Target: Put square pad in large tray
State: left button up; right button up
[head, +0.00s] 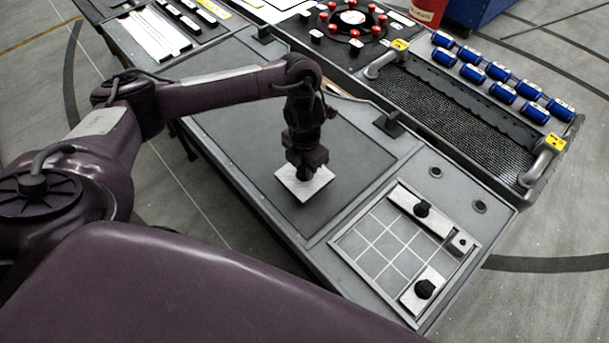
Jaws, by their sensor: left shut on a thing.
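The square pad (306,187) is a thin, pale, light grey square over the dark grey panel in the middle of the bench. My left gripper (307,168) points down and is shut on it from above. The fingertips hide part of the pad's upper side, and I cannot tell whether the pad touches the panel. A large tray (428,107) with a black mesh floor and two grey handles with yellow tags lies at the upper right, apart from the gripper. Its mesh floor looks empty. My right gripper is not in view.
A gridded plate (385,246) with black knobs lies at the bench's near right end. A black block (389,124) stands between panel and tray. A round holder (352,20) with red knobs and a red container (428,11) are at the back.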

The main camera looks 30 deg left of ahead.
aim_at(304, 175)
pick_arm(q)
notch_tip(304, 175, down, 4)
jog(key=shift+r+b, duration=0.2)
jog(key=shift+b, duration=0.5)
jog(key=shift+f, duration=0.15)
jog(key=shift+f, duration=0.1)
jog(key=o, duration=1)
